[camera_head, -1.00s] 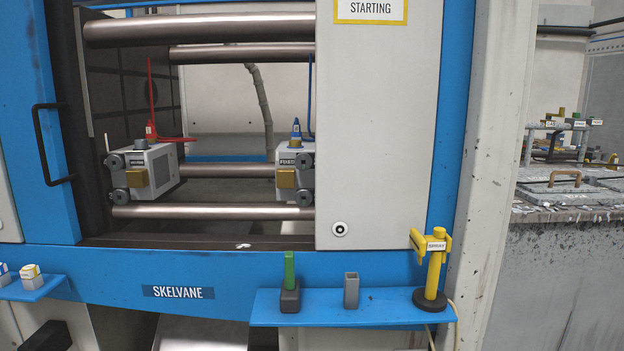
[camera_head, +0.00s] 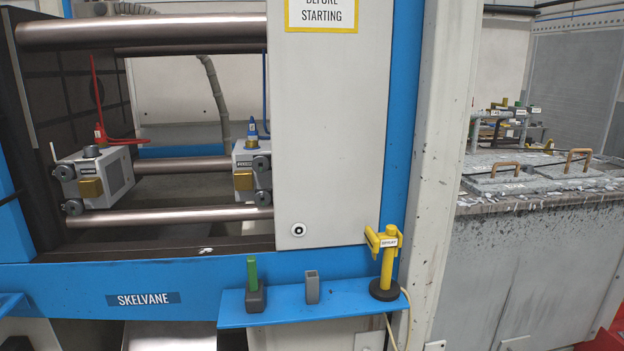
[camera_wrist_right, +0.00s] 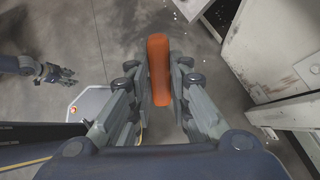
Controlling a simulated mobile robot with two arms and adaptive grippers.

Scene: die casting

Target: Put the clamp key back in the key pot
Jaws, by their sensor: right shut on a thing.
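My right gripper (camera_wrist_right: 158,95) is shut on an orange bar-shaped thing (camera_wrist_right: 158,70) in the right wrist view. It looks like the handle of the clamp key; the rest of it is hidden. On the blue shelf (camera_head: 345,302) in the head view stands a grey, square, open-topped holder (camera_head: 312,288), which looks empty. A dark holder (camera_head: 256,300) with a green upright piece (camera_head: 253,272) stands to its left. Which one is the key pot I cannot tell for sure. My left gripper (camera_wrist_right: 58,74) shows small in the right wrist view, apart from the orange thing; its jaws are unclear.
A yellow post with a label (camera_head: 388,258) stands on a round black base at the shelf's right end. The blue machine has a white door panel (camera_head: 330,140) above the shelf. A grey furnace-like block (camera_head: 500,270) stands at the right.

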